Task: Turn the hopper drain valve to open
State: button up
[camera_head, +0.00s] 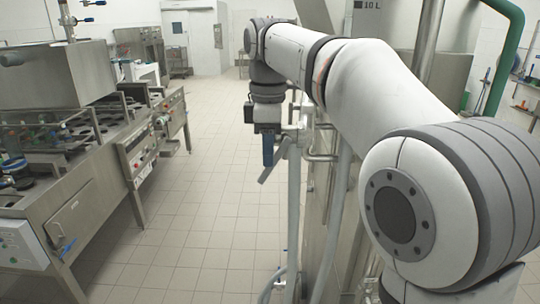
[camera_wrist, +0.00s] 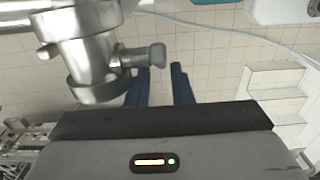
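In the wrist view, a shiny steel pipe fitting (camera_wrist: 92,62) hangs at the upper left, with a short stub ending in a rounded knob (camera_wrist: 148,57). It looks like the drain valve, but its setting cannot be told. My gripper (camera_wrist: 160,85) has two blue fingers spread apart, with tiled floor showing between them. The knob appears in front of the left finger; contact cannot be told. In the head view, my gripper (camera_head: 268,152) points down beside steel pipework (camera_head: 300,130) on the right-hand equipment. A grey lever-like piece (camera_head: 275,162) shows beside the fingers.
A long steel machine (camera_head: 85,150) with a box-shaped vessel (camera_head: 60,75) stands on the left. Tiled floor (camera_head: 190,190) between the machines is clear. In the wrist view, white steps (camera_wrist: 280,90) are at the right and a pale hose (camera_wrist: 220,30) crosses the floor.

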jog(key=shift+f, duration=0.85)
jog(key=shift+s, duration=0.1)
jog(key=shift+c, duration=0.2)
grip_shut()
